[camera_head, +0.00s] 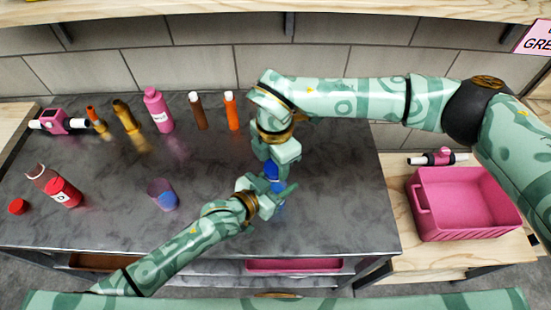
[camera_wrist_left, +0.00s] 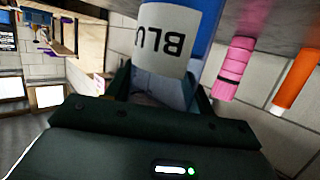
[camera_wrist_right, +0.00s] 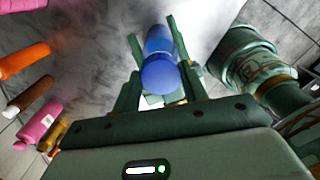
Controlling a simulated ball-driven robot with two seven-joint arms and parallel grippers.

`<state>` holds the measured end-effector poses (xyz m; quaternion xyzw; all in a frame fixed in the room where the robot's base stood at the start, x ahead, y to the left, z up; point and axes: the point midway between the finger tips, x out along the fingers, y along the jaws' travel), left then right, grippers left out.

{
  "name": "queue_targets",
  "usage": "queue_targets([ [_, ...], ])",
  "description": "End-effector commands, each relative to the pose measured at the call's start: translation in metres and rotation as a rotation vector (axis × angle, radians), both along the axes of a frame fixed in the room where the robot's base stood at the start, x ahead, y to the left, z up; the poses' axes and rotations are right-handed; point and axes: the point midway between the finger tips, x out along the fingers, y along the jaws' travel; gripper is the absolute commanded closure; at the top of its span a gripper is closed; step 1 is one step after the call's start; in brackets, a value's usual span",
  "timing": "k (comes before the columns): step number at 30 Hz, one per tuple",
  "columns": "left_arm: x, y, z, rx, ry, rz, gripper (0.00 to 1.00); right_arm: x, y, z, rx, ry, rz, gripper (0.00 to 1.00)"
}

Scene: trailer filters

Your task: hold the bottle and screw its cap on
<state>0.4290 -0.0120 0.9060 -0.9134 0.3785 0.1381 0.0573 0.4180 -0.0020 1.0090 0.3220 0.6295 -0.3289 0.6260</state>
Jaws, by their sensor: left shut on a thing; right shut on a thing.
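The blue bottle with a white label reading "BLU" (camera_wrist_left: 165,42) is held in my left gripper (camera_head: 281,202), whose fingers close around it. In the head view only a bit of blue bottle (camera_head: 279,211) shows by the left fingers. My right gripper (camera_head: 272,161) is directly above, pointing down, shut on the blue cap (camera_head: 271,170). In the right wrist view the round cap top (camera_wrist_right: 159,77) sits between the right fingers, with more blue just beyond it. I cannot tell whether the cap is seated on the bottle neck.
Pink (camera_head: 157,110), brown (camera_head: 197,111) and orange (camera_head: 232,111) bottles stand at the back of the dark table (camera_head: 120,215). A pink crate (camera_head: 424,226) stands on the right.

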Motion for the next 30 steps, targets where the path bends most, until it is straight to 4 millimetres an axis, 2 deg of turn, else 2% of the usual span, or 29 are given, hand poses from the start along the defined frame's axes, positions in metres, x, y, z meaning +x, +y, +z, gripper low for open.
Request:
queue_targets([
  [2,0.0001,0.0001,0.0000,0.000,0.000,0.000,1.00,0.0000,0.0001,0.0003,0.002,0.000,-0.074,0.78],
  [4,0.0001,0.0002,0.0000,0.000,0.000,0.000,1.00,-0.0011,0.0000,-0.0002,0.002,0.002,-0.220,0.78],
  [12,0.0000,0.0002,-0.0002,0.001,0.001,0.000,1.00,-0.0036,0.0008,-0.0006,0.001,0.004,-1.032,0.78],
  [15,-0.0001,0.0001,-0.0002,0.001,0.001,0.000,1.00,-0.0042,0.0017,-0.0007,0.001,0.004,-1.255,0.78],
  [19,-0.0002,0.0001,-0.0003,0.001,0.001,0.000,1.00,-0.0037,0.0011,-0.0003,0.000,0.003,-1.397,0.78],
  [26,-0.0003,0.0000,-0.0004,0.001,0.001,0.000,1.00,-0.0029,0.0009,0.0003,0.001,-0.001,-1.406,0.78],
  [27,-0.0003,0.0000,-0.0004,0.001,0.001,0.000,1.00,-0.0029,0.0009,0.0003,0.001,-0.001,-1.405,0.54],
  [29,-0.0003,0.0000,-0.0004,0.001,0.001,0.000,1.00,-0.0029,0.0009,0.0002,0.001,-0.001,-1.405,0.38],
  [30,-0.0003,0.0000,-0.0004,0.001,0.001,0.000,1.00,-0.0029,0.0009,0.0002,0.001,-0.001,-1.404,0.35],
])
